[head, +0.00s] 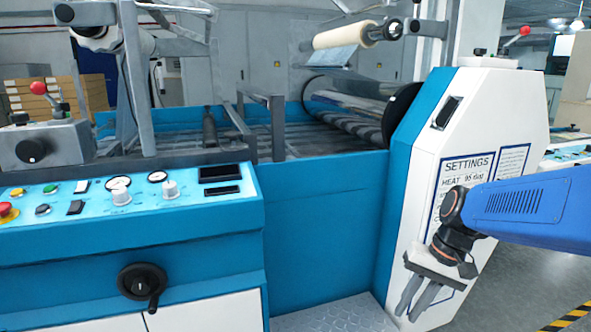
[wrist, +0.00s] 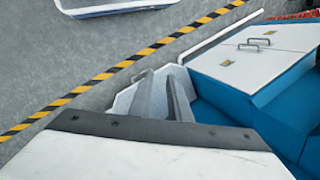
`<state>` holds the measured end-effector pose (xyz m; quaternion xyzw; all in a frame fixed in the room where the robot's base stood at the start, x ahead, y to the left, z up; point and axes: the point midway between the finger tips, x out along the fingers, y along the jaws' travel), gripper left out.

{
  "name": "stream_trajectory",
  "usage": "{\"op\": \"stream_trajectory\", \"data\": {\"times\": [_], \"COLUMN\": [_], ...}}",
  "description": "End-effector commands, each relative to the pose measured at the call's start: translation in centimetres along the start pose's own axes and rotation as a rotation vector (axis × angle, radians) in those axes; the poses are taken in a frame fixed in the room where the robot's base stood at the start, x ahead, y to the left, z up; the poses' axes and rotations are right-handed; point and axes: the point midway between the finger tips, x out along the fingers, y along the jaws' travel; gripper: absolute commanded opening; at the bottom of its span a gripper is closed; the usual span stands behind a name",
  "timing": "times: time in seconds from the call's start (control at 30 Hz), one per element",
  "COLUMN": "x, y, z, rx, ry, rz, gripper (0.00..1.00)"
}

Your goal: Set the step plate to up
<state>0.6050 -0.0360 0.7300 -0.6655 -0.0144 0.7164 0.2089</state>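The step plate (head: 330,316) is a grey, diamond-patterned metal plate low between the blue machine's control unit and its white end housing. It looks flat in the head view, and the bottom edge of the picture cuts it off. In the wrist view, a light grey surface (wrist: 124,99) beside my fingers looks like the plate, partly hidden by them. My gripper (head: 409,312) hangs in front of the white housing, to the right of the plate, pointing down. Its two fingers stand apart with nothing visible between them; they also show in the wrist view (wrist: 160,78).
The control panel (head: 130,200) with knobs and a black handwheel (head: 142,282) is at the left. The white housing (head: 480,110) carries a settings sheet (head: 466,168). Open grey floor with yellow-black tape (wrist: 125,63) lies beyond the machine.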

Motion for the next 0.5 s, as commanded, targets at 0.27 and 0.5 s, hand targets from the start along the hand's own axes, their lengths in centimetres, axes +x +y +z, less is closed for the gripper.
{"op": "stream_trajectory", "data": {"times": [0.27,0.5], "x": [-1.6,-2.7], "y": [1.5,3.1], "z": [4.2,7.3], "rx": [-0.121,-0.221], "ry": [0.158,0.296], "rz": [0.093,0.168], "gripper": [0.17,0.17]}}
